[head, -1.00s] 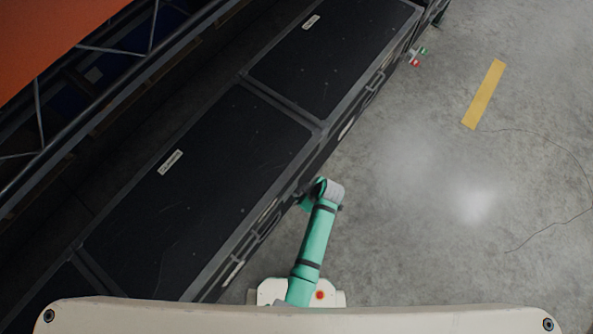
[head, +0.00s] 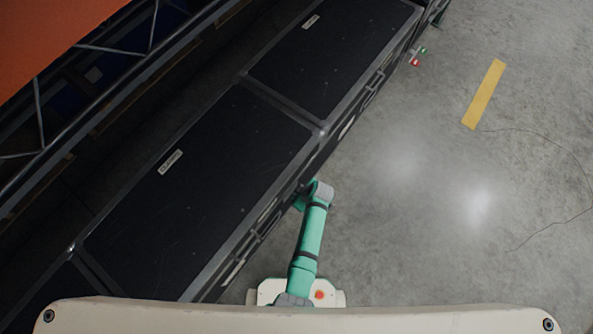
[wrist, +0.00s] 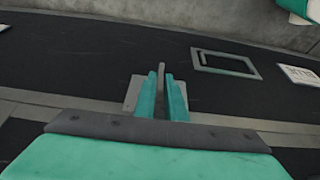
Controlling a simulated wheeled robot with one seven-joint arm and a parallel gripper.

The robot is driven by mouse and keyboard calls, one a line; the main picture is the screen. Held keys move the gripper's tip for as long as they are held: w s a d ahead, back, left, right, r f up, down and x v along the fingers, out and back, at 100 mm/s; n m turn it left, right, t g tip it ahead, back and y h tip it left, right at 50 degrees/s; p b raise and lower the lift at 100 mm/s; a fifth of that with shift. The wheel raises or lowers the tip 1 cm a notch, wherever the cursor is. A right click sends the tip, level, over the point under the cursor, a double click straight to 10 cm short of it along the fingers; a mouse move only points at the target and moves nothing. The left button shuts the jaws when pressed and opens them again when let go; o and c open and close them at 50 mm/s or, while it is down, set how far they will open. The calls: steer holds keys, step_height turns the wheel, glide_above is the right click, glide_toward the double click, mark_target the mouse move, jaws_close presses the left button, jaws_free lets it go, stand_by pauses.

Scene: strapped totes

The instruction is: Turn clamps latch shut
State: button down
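In the wrist view, a grey clamp latch (wrist: 162,72) with a narrow upright lever and a flat plate is on the dark side of a strapped tote (wrist: 80,62). My gripper (wrist: 162,78) reaches towards it with two teal fingers. The fingers are apart, one on each side of the lever, with a visible gap between them. I cannot tell whether either finger touches the lever. In the head view, my teal arm reaches the side of the long black tote (head: 205,175); the gripper and the latch are hidden there.
A grey rectangular handle frame (wrist: 224,62) and a white label (wrist: 300,75) are right of the latch. Another black tote (head: 335,50) adjoins at the upper right. Small red and green items (head: 418,57) sit by its side. The concrete floor at right is open, with a yellow strip (head: 484,94).

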stand_by(0.4)
steer(key=shift+w+d+f+m+g+y, duration=0.15)
steer(key=shift+m+g+y, duration=0.1)
steer(key=shift+g+y, duration=0.5)
steer(key=shift+w+r+m+g+y, duration=0.1)
steer(key=shift+m+g+y, duration=0.1)
steer(key=shift+g+y, duration=0.55)
steer(key=shift+w+d+f+m+g+y, duration=0.2)
steer(key=shift+g+y, duration=0.3)
steer(key=shift+g, duration=0.5)
steer(key=shift+a+r+g, duration=0.1)
steer(key=shift+a+g, duration=0.05)
steer(key=shift+g, duration=0.15)
steer(key=shift+s, duration=0.1)
steer(key=c, duration=1.9)
jaws_free()
steer(key=shift+a, duration=0.1)
steer(key=shift+d, duration=0.2)
